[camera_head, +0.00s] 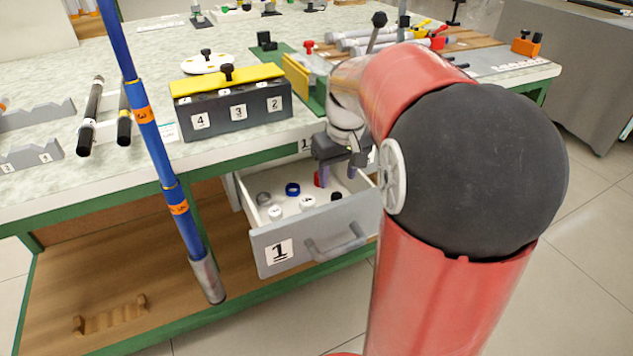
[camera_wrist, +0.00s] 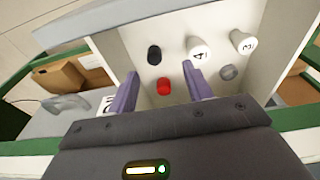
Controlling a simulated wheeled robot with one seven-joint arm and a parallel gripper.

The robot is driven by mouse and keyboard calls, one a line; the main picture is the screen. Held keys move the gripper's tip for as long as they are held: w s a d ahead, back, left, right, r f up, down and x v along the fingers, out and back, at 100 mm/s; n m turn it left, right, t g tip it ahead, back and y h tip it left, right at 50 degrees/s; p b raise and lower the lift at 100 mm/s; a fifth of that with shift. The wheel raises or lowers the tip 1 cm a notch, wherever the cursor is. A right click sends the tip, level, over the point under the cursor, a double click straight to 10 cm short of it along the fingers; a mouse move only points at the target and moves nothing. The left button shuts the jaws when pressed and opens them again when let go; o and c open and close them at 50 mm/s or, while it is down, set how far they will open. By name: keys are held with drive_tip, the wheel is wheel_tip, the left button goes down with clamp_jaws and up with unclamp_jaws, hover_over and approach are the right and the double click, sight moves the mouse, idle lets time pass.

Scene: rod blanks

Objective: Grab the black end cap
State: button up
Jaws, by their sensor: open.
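The black end cap (camera_wrist: 154,55) lies in the open drawer (camera_head: 258,236), beyond my fingertips in the wrist view. In the head view a small black cap (camera_head: 337,196) shows near the drawer's front wall, below my gripper. My gripper (camera_head: 337,175) is open and empty, over the right part of the drawer. In the wrist view its two purple fingers (camera_wrist: 160,72) stand apart, with a red cap (camera_wrist: 164,86) showing between them. The black cap appears upright and clear of the fingers.
Two white numbered caps (camera_wrist: 199,48) (camera_wrist: 243,42) and a grey cap (camera_wrist: 228,73) lie in the drawer. A blue ring-shaped cap (camera_head: 293,189) lies further left. The drawer walls bound the space. The tabletop above holds a black numbered box (camera_head: 236,108) with a yellow top.

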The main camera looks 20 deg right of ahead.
sight(337, 195)
drive_tip(key=f, duration=0.3)
drive_tip(key=w+d+f, duration=0.1)
drive_tip(key=f, duration=0.2)
drive_tip(key=w+f, duration=0.1)
drive_tip(key=f, duration=0.1)
drive_tip(key=shift+w+d+f, duration=0.15)
drive_tip(key=shift+d+f, duration=0.05)
drive_tip(key=shift+f, duration=0.2)
drive_tip(key=c, duration=1)
drive_tip(key=shift+c, duration=0.2)
drive_tip(key=shift+r, duration=0.15)
